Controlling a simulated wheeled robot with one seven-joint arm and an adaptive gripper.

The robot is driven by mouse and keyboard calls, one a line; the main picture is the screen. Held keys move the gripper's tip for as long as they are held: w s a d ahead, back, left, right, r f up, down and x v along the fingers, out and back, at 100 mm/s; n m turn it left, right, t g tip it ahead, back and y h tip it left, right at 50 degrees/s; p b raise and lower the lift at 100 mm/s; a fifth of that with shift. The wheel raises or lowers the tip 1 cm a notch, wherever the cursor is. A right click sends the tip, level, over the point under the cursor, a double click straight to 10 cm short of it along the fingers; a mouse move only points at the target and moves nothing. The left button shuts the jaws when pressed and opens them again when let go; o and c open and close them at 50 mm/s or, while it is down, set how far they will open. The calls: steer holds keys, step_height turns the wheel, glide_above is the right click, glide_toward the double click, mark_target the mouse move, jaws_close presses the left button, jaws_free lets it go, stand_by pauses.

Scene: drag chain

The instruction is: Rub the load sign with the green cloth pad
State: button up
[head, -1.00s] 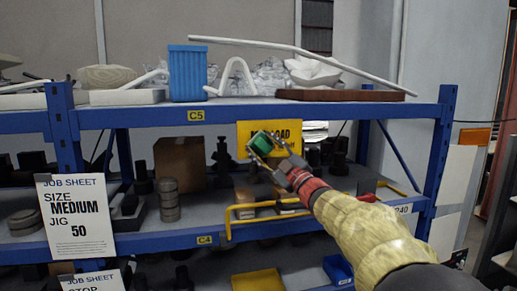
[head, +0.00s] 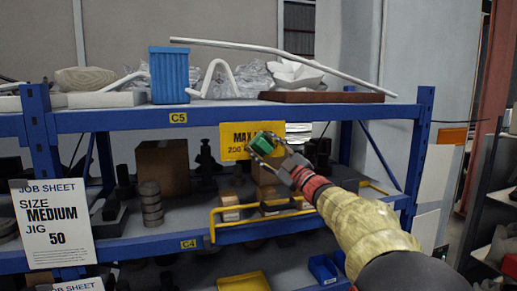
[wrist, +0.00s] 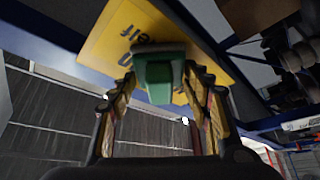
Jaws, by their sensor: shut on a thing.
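The load sign (head: 232,147) is a yellow plate with dark lettering, hanging below the upper blue shelf beam. Its left part reads "MAX" and "200"; the pad and gripper cover part of its right side. My gripper (head: 266,146) is shut on the green cloth pad (head: 262,143) in front of the sign. In the wrist view the pad (wrist: 158,78) sits between the two fingers, with the yellow sign (wrist: 115,35) right behind it. I cannot tell whether the pad touches the sign.
The upper shelf (head: 300,109) holds a blue bin (head: 169,75), white bent tubes and a brown board (head: 320,97). A yellow rail (head: 235,236) sticks out along the lower shelf, below my arm. A job sheet (head: 52,222) hangs at left.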

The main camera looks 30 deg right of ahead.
steer(key=d, duration=0.2)
steer(key=s+d, duration=0.1)
steer(key=d, duration=0.1)
steer(key=shift+s+d, duration=0.15)
steer(key=shift+d, duration=0.2)
steer(key=shift+a+b, duration=0.1)
steer(key=shift+b, duration=0.3)
steer(key=shift+w+a+f+b, duration=0.1)
steer(key=shift+w+a+b, duration=0.15)
steer(key=shift+a+b, duration=0.4)
steer(key=shift+w+a+b, duration=0.2)
steer(key=shift+a+b, duration=0.1)
steer(key=shift+a, duration=0.6)
steer(key=shift+w+a+b, duration=0.5)
steer(key=shift+a+b, duration=0.35)
steer(key=shift+a, duration=0.95)
steer(key=shift+w+a+b, duration=0.55)
steer(key=shift+a+b, duration=0.35)
steer(key=shift+a, duration=0.85)
steer(key=shift+w+a+b, duration=0.5)
steer(key=shift+a+b, duration=0.35)
steer(key=shift+a, duration=0.95)
steer(key=s+a+b, duration=0.1)
steer(key=s, duration=0.4)
steer(key=shift+s+a+b, duration=0.3)
steer(key=shift+s+b, duration=0.1)
steer(key=shift+s, duration=0.1)
